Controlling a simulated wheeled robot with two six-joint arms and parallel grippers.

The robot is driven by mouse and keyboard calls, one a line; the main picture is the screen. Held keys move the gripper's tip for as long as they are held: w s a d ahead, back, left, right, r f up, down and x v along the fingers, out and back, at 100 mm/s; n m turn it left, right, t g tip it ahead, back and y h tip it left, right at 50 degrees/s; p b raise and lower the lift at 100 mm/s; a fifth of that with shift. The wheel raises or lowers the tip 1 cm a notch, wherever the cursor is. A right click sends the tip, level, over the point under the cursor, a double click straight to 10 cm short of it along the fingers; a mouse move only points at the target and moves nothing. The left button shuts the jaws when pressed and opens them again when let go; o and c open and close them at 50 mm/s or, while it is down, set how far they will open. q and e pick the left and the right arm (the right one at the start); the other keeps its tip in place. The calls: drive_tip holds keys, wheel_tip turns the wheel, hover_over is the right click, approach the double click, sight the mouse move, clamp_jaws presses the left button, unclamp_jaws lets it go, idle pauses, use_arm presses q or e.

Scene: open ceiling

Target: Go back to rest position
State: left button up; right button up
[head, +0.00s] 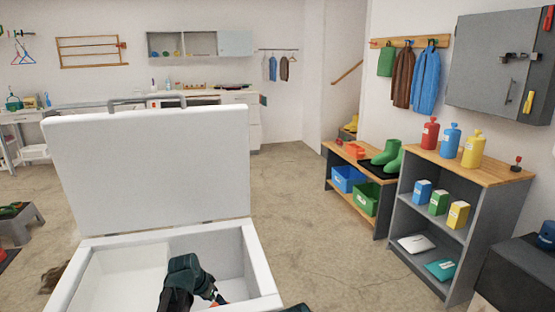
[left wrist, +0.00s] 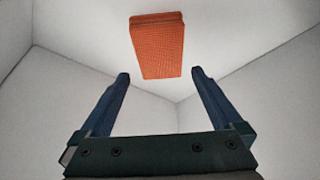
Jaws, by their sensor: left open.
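My left arm reaches down into a white chest (head: 262,262) with its lid (head: 150,165) standing open behind. The left gripper (left wrist: 160,76) is open and empty inside the chest, its two dark blue fingers apart. In the head view the left gripper (head: 215,297) is seen partly, low in the chest. An orange textured block (left wrist: 158,44) lies on the chest's white floor, beyond the fingertips and apart from them. My right gripper is not in view.
A wooden-topped bench (head: 343,156) with blue and green bins stands to the right. A grey shelf unit (head: 407,243) with bottles and boxes is nearer at right. Concrete floor (head: 320,240) is clear between the chest and shelves.

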use_arm(q)
drive_tip(key=shift+r+p, duration=0.55)
drive_tip(key=shift+r, duration=0.1)
drive_tip(key=p+v, duration=1.1)
drive_tip(key=v, duration=0.1)
drive_tip(key=b+x, duration=1.1)
drive_tip(key=x, duration=0.1)
drive_tip(key=shift+f, duration=0.15)
drive_tip(key=shift+f+b, duration=0.75)
drive_tip(key=shift+b, duration=0.2)
wheel_tip(320, 180, up, 11)
drive_tip(key=p, duration=1.1)
drive_tip(key=shift+r, duration=0.15)
drive_tip(key=shift+d, duration=0.1)
